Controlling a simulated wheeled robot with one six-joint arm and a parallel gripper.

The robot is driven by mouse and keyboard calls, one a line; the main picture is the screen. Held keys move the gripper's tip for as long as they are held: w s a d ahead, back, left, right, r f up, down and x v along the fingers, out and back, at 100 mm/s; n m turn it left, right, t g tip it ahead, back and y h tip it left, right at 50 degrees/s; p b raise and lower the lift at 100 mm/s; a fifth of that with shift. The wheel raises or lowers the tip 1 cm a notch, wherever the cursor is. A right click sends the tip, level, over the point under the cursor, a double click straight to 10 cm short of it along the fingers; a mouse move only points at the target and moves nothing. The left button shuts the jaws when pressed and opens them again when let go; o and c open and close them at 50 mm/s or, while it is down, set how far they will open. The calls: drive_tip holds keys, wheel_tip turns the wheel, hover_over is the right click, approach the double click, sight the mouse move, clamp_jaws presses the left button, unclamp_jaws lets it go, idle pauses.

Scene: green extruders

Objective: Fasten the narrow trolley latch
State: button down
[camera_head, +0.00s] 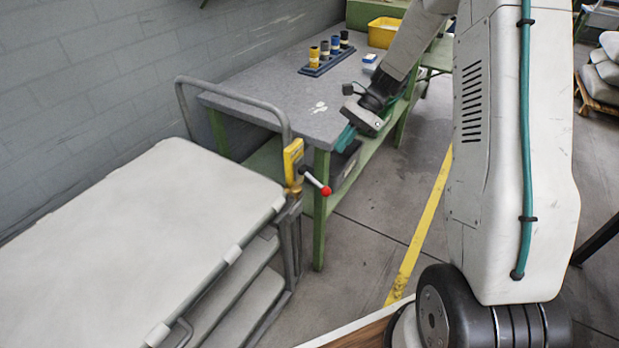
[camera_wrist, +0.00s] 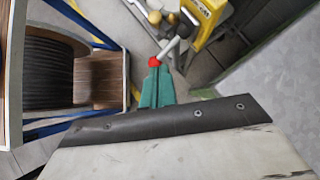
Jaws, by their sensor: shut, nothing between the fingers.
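The trolley (camera_head: 150,215) with a pale top and a grey tube handle stands at the left in the head view. A yellow latch body (camera_head: 293,160) sits on its handle post. A short pale lever (camera_head: 312,180) runs down and right from it to a red ball knob (camera_head: 326,191). My gripper (camera_head: 345,138) has teal fingers, shut and empty, above and slightly right of the knob in that view. In the wrist view the red knob (camera_wrist: 154,62) shows just past my gripper's fingertips (camera_wrist: 155,72), with the yellow latch body (camera_wrist: 205,20) beyond. Contact cannot be told.
A green-legged workbench (camera_head: 270,95) stands behind the latch, with a rack of yellow, blue and black cylinders (camera_head: 327,58) and a yellow bin (camera_head: 383,32). A dark cable spool (camera_wrist: 55,72) is at left in the wrist view. Floor beside the yellow line (camera_head: 425,225) is clear.

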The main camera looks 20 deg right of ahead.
approach(298, 191)
drive_tip(key=f, duration=0.2)
drive_tip(key=a+f, duration=0.1)
drive_tip(key=f, duration=0.1)
drive_tip(key=a+f, duration=0.1)
drive_tip(key=shift+w+a+f, duration=0.2)
drive_tip(key=shift+w+f, duration=0.2)
drive_tip(key=shift+s+a, duration=0.85)
drive_tip(key=shift+a, duration=0.3)
drive_tip(key=shift+s+a, duration=0.85)
drive_tip(key=shift+a, duration=0.25)
